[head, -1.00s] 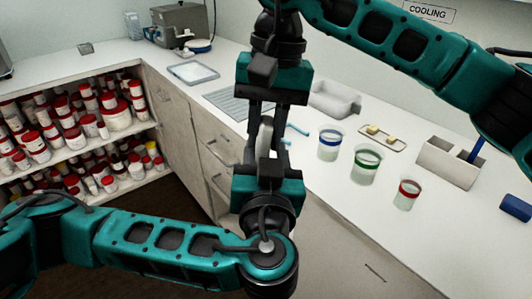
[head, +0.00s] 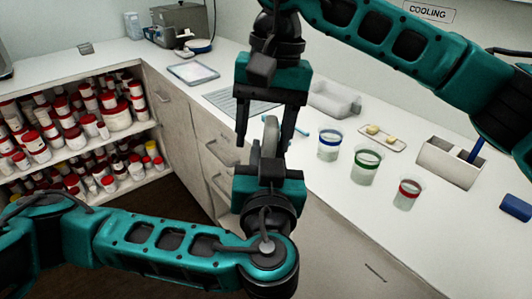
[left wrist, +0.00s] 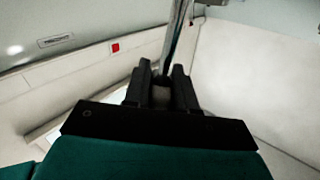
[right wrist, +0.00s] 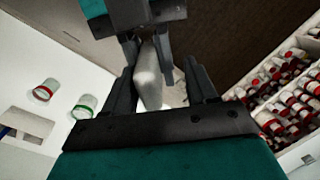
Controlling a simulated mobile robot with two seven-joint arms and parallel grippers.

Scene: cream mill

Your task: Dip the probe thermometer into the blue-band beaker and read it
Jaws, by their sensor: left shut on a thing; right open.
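The blue-band beaker (head: 329,146) stands upright on the white counter, right of both grippers in the head view, holding pale liquid. A slim pale grey thing, which looks like the probe thermometer (head: 269,136), stands up from my left gripper (head: 268,165). The left gripper is shut on it, pointing up. In the left wrist view a grey shaft (left wrist: 177,40) rises from between the fingers. My right gripper (head: 265,143) points down from above, open, its fingers apart on either side of the grey thing. The right wrist view shows its pale body (right wrist: 149,76). I see no reading.
A green-band beaker (head: 365,166) and a red-band beaker (head: 407,194) stand near the blue one. Shelves of red-lidded jars (head: 75,130) are at left.

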